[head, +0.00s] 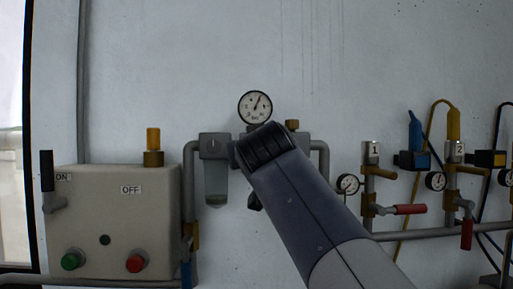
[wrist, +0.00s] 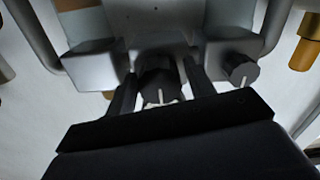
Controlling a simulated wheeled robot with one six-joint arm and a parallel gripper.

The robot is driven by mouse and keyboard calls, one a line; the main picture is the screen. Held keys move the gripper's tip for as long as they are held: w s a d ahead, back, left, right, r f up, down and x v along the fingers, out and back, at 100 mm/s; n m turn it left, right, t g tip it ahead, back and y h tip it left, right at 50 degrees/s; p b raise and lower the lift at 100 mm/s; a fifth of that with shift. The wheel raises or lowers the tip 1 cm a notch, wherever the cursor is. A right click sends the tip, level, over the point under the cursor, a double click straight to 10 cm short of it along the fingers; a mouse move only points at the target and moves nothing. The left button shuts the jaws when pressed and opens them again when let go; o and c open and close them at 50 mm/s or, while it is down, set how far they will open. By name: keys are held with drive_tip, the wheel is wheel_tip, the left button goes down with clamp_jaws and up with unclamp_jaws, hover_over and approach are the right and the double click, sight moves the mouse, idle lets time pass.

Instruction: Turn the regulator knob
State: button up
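A dark round knob (wrist: 158,88) with a white pointer line sits on the middle grey block of the regulator unit in the wrist view. My gripper (wrist: 161,76) reaches toward it, one dark finger on each side of the knob. Narrow gaps seem to show between the fingers and the knob, so it looks open around it. The lower part of the knob is hidden behind my gripper's dark body. In the head view my arm covers the regulator and the fingers. A pressure gauge (head: 255,107) stands above the regulator.
A second dark knob (wrist: 240,72) is close to the right finger in the wrist view. A filter bowl (head: 215,184) hangs left of my arm. A control box (head: 118,225) stands further left. Valves with red handles (head: 410,209) and a small gauge (head: 347,184) are at right.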

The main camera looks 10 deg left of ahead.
drive_tip(key=shift+o, duration=0.9)
drive_tip(key=shift+r, duration=0.1)
drive_tip(key=shift+s, duration=0.1)
drive_tip(key=b+v, duration=0.2)
drive_tip(key=v, duration=0.8)
drive_tip(key=shift+s, duration=0.35)
drive_tip(key=p+x, duration=0.2)
drive_tip(key=x, duration=0.9)
drive_tip(key=shift+d, duration=0.15)
drive_tip(key=shift+s, duration=0.1)
